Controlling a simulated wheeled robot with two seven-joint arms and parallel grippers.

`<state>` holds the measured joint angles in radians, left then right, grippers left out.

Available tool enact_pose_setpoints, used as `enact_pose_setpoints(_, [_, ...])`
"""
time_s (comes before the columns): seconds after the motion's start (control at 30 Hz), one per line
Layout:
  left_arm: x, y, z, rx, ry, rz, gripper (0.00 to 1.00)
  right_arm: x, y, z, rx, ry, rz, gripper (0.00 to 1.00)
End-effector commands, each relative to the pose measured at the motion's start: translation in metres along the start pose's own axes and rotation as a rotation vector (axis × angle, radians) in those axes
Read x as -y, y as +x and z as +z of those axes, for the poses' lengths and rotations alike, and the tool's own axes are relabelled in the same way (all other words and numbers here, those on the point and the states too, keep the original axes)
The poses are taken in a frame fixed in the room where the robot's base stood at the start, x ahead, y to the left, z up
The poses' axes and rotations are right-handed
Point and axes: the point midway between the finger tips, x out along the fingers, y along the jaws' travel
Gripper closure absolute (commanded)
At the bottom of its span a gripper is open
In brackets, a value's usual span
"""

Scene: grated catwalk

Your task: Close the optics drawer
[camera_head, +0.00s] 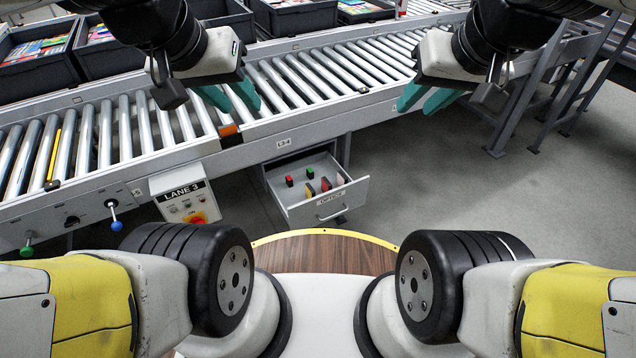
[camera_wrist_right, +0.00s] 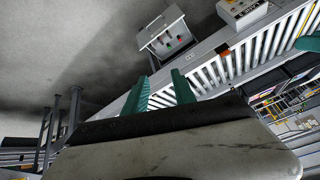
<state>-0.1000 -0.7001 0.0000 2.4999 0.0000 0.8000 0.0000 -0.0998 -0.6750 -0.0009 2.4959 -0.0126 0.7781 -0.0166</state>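The optics drawer (camera_head: 325,205) stands open below the conveyor in the head view, its labelled front and bar handle (camera_head: 331,217) facing me. Several small red, green, yellow and pale items lie inside. The open drawer also shows at the top of the right wrist view (camera_wrist_right: 160,22). My left gripper (camera_head: 229,97) is open and empty, in front of the rollers, up and left of the drawer. My right gripper (camera_head: 424,98) is open and empty, up and right of the drawer; its parted teal fingers show in the right wrist view (camera_wrist_right: 160,90). Neither touches the drawer.
The roller conveyor (camera_head: 290,85) runs across above the drawer. A LANE 3 control box (camera_head: 184,197) is left of the drawer, with knobbed levers (camera_head: 114,215) further left. Dark bins (camera_head: 40,55) stand behind. Grey floor to the drawer's right is clear.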

Motion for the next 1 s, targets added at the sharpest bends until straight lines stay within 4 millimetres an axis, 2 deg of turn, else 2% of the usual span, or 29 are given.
enact_pose_setpoints(0.03, [0.0, 0.0, 0.0, 0.0, 0.0, 0.0, 0.64, -0.003, 0.008, -0.005, 0.009, -0.024, 0.009, 0.8])
enact_pose_setpoints(0.13, [0.0, 0.0, 0.0, 0.0, 0.0, 0.0, 0.64, -0.012, 0.032, -0.022, 0.02, -0.119, 0.038, 0.99])
enact_pose_setpoints(0.27, [0.0, 0.0, 0.0, 0.0, 0.0, 0.0, 0.64, -0.024, 0.079, -0.049, 0.035, -0.3, 0.075, 1.0])
enact_pose_setpoints(0.4, [0.0, 0.0, 0.0, 0.0, 0.0, 0.0, 0.64, -0.032, 0.136, -0.071, 0.049, -0.516, 0.089, 1.0])
enact_pose_setpoints(0.57, [0.0, 0.0, 0.0, 0.0, 0.0, 0.0, 0.64, -0.031, 0.208, -0.08, 0.06, -0.768, 0.067, 1.0])
enact_pose_setpoints(0.77, [0.0, 0.0, 0.0, 0.0, 0.0, 0.0, 0.64, -0.018, 0.301, -0.066, 0.053, -1.081, -0.019, 1.0])
enact_pose_setpoints(0.87, [0.0, 0.0, 0.0, 0.0, 0.0, 0.0, 0.64, -0.006, 0.347, -0.048, 0.036, -1.227, -0.085, 1.0])
enact_pose_setpoints(1.0, [0.0, 0.0, 0.0, 0.0, 0.0, 0.0, 0.64, 0.016, 0.405, -0.008, -0.008, -1.416, -0.202, 1.0])
